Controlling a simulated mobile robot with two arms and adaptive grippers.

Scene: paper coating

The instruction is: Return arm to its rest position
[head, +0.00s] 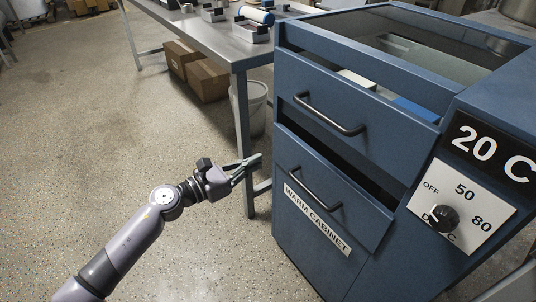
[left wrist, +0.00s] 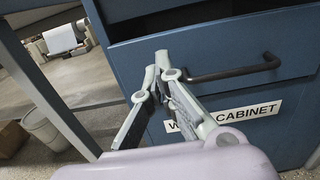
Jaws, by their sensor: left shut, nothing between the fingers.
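My left arm comes in from the lower left in the head view. Its gripper (head: 250,162) is shut and empty, in the air just left of the blue warm cabinet (head: 286,240). In the left wrist view the shut fingers (left wrist: 156,72) show in front of the cabinet front (left wrist: 230,40), left of the black bar handle (left wrist: 235,69). I cannot tell whether they touch the cabinet, but they do not hold the handle. My right gripper is not in view.
The cabinet's upper drawer (head: 350,105) and lower drawer (head: 335,190) both stand partly out. A dial panel (head: 462,208) is at the right. A metal table (head: 225,45) stands behind, with cardboard boxes (head: 207,82) and a bin (head: 255,108) under it. The floor at left is clear.

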